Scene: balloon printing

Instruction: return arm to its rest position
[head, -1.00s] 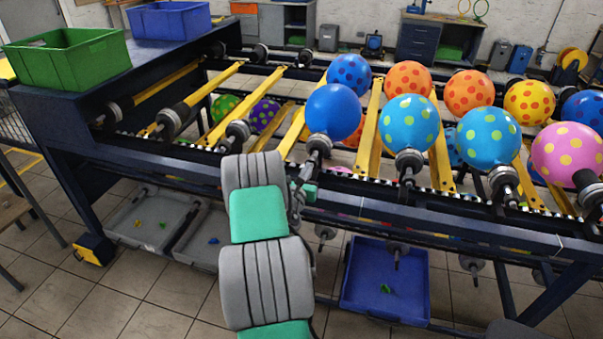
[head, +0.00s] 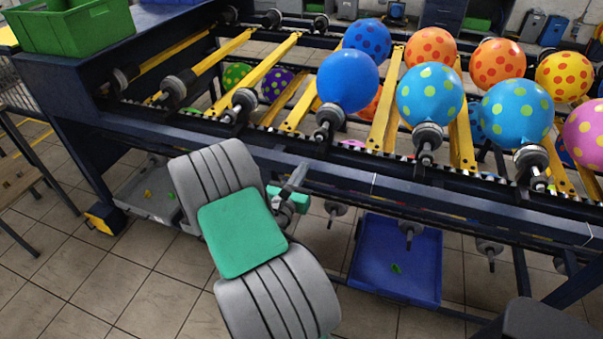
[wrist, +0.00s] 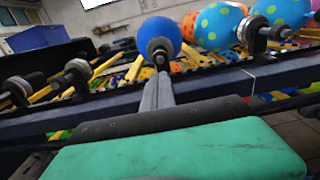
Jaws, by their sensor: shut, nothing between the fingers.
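My arm, grey with green pads, reaches up in front of the balloon machine (head: 420,170) in the head view. My gripper (head: 301,172) is small, partly hidden behind the arm, and its fingers are shut with nothing between them. In the wrist view, the shut fingers (wrist: 160,80) point toward the machine's front rail. The plain blue balloon (head: 347,80) sits on its holder beyond and above my gripper. It also shows in the wrist view (wrist: 160,34), just past the fingertips; I see no contact.
Spotted balloons (head: 431,96) fill the holders to the right; several holders at left are empty. A green crate (head: 72,25) stands on the machine's left end. A blue tray (head: 393,262) and a grey tray (head: 150,196) lie underneath. The tiled floor (head: 120,290) at front left is clear.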

